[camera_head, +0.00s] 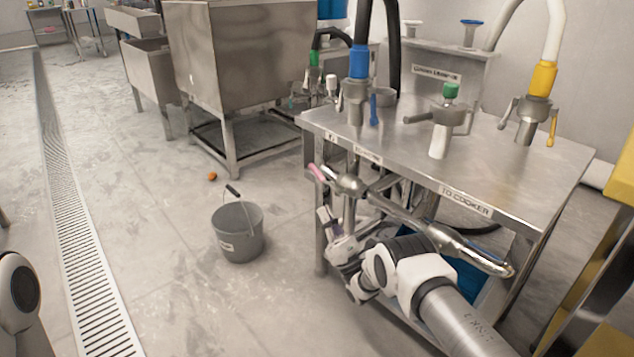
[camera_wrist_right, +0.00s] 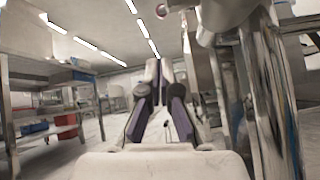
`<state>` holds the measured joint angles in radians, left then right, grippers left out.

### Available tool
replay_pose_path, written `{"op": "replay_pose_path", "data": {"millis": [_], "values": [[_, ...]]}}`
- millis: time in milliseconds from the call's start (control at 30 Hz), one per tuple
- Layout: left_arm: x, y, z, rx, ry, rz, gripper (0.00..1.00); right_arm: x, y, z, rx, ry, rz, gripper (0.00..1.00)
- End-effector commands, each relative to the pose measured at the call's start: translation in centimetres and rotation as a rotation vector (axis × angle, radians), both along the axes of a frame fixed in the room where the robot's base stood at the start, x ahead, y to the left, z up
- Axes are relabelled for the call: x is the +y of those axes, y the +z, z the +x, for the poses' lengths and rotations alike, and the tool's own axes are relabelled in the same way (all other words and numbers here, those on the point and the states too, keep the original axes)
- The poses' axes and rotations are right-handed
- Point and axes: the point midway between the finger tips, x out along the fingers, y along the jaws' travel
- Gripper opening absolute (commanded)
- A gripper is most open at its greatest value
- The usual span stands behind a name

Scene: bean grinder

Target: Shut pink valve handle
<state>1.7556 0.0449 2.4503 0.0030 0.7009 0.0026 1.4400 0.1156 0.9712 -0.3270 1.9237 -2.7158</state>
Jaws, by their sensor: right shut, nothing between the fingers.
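The pink valve handle (camera_head: 317,173) sticks out to the left from a metal valve (camera_head: 348,184) on the pipe at the table's front. My right gripper (camera_head: 325,214) is below the handle, apart from it, beside the near table leg. Its purple-padded fingers also show in the wrist view (camera_wrist_right: 158,72), shut with nothing between them. A small reddish round end (camera_wrist_right: 161,10) shows above the fingers there; it looks like the handle's tip. My left gripper is out of view.
The steel table (camera_head: 408,160) carries several hose valves, with blue, green and yellow parts. The front pipe (camera_head: 430,228) runs right, above my right arm. A grey bucket (camera_head: 238,233) stands on the floor to the left.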

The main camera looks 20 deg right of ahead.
Motion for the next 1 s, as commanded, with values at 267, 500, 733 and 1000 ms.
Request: {"op": "replay_pose_path", "data": {"millis": [267, 500, 733, 1000], "values": [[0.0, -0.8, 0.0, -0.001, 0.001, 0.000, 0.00, 0.4, -2.6, 0.0, 0.057, 0.001, 0.003, 0.00], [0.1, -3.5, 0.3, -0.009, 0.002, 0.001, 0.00, 1.5, 0.4, 3.5, 0.057, 0.001, 0.005, 0.00], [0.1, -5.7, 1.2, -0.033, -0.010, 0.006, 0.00, 1.8, 4.2, 5.7, 0.061, -0.003, 0.005, 0.00], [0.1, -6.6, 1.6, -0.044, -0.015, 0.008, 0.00, 0.9, 6.6, 4.6, 0.063, -0.001, 0.005, 0.00]]}}
